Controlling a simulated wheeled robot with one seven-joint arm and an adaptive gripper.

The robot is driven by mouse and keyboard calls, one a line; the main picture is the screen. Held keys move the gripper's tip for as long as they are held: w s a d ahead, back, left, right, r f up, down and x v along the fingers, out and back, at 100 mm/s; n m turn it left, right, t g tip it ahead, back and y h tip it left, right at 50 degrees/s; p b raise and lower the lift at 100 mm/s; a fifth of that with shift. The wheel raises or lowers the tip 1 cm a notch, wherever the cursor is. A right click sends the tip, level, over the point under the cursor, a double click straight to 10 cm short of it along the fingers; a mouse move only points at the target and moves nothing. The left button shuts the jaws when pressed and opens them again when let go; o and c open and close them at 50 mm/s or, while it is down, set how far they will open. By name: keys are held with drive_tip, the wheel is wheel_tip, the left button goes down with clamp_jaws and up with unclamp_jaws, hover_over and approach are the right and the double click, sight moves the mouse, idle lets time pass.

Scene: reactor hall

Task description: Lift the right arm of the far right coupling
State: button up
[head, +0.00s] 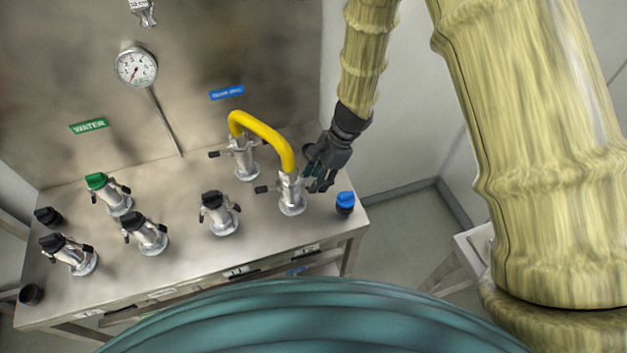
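The far right coupling (291,196) is a silver fitting standing on the metal bench, with one end of a yellow hose (262,130) plugged into its top. Its left arm (263,189) sticks out to the left with a dark tip. Its right arm is hidden behind my gripper. My gripper (313,180) is dark grey and sits right beside the coupling's upper right side, with its fingers pointing down and left. The fingers look parted around the place of the right arm. I cannot tell whether they touch it.
The hose's other end enters a second coupling (244,158) behind. Several capped couplings, one with a green cap (97,181), stand further left. A blue cap (345,200) sits at the bench's right edge. A gauge (136,67) hangs on the metal back panel (200,60).

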drive_tip(key=shift+x, duration=1.3)
drive_tip(key=shift+c, duration=0.3)
clamp_jaws()
drive_tip(key=shift+r+p, duration=0.15)
drive_tip(key=shift+p, duration=0.25)
